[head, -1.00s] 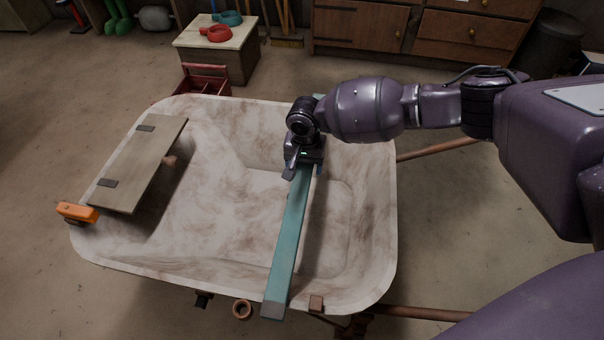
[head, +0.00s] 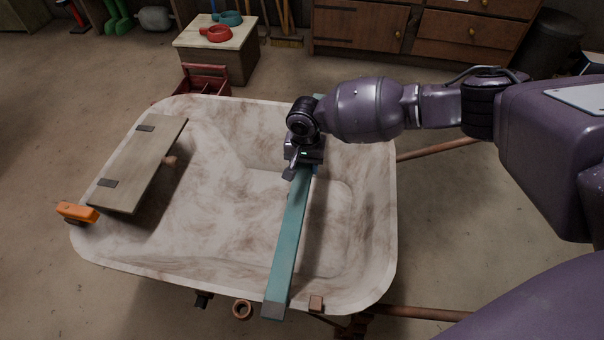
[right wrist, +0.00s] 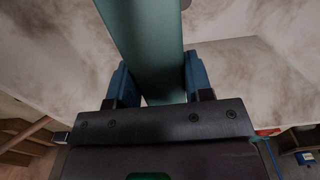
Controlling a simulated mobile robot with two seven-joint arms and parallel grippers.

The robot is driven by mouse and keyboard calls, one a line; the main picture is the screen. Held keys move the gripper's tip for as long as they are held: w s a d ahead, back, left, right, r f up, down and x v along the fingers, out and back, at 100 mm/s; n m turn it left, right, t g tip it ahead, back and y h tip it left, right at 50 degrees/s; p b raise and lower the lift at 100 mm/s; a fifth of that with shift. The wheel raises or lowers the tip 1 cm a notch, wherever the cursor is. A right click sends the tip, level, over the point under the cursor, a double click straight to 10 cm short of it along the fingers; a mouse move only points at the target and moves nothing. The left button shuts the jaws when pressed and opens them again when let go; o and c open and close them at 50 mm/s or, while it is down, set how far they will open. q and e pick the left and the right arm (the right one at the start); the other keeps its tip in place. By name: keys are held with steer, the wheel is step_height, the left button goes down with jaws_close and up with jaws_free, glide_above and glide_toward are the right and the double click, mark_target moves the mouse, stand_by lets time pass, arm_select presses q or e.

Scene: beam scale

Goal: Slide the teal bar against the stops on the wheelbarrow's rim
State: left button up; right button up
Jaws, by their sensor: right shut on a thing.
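The teal bar (head: 290,235) lies across the wheelbarrow's tray (head: 200,215), from the far rim to the near rim. Its grey near end overhangs the near rim. My right gripper (head: 302,172) is shut on the bar towards its far end. In the right wrist view its blue fingers (right wrist: 158,82) stand on both sides of the bar (right wrist: 150,45). A small brown stop (head: 316,303) sits on the near rim, right of the bar, with a gap between them. My arm hides most of the bar's far end and the rim there, so no far stop is clear.
A wooden board (head: 140,165) with dark end pads lies across the tray's left side. An orange object (head: 77,212) sits at the left rim. A red toolbox (head: 203,82) and a crate (head: 218,45) stand behind. The tray's middle is clear.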

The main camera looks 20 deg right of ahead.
arm_select(q)
steer(key=shift+w+r, duration=0.15)
steer(key=shift+r, duration=0.25)
arm_select(e)
steer(key=shift+s+d, duration=0.2)
steer(key=shift+d, duration=0.15)
arm_select(q)
steer(key=shift+r+p, duration=0.3)
steer(key=shift+p, duration=0.1)
arm_select(e)
steer(key=shift+s+d, duration=0.3)
steer(key=shift+d, duration=0.1)
arm_select(q)
steer(key=shift+w+r, duration=0.15)
steer(key=shift+r, duration=0.2)
arm_select(e)
steer(key=shift+s+d, duration=0.25)
steer(key=shift+d, duration=0.2)
arm_select(q)
steer(key=shift+w+r+t+p, duration=0.3)
steer(key=shift+w+t+p, duration=0.05)
steer(key=shift+t+p, duration=0.05)
arm_select(e)
steer(key=shift+s+d, duration=0.25)
steer(key=shift+d, duration=0.05)
steer(key=shift+d, duration=0.1)
arm_select(q)
steer(key=shift+r, duration=0.15)
arm_select(e)
steer(key=shift+s+d, duration=0.15)
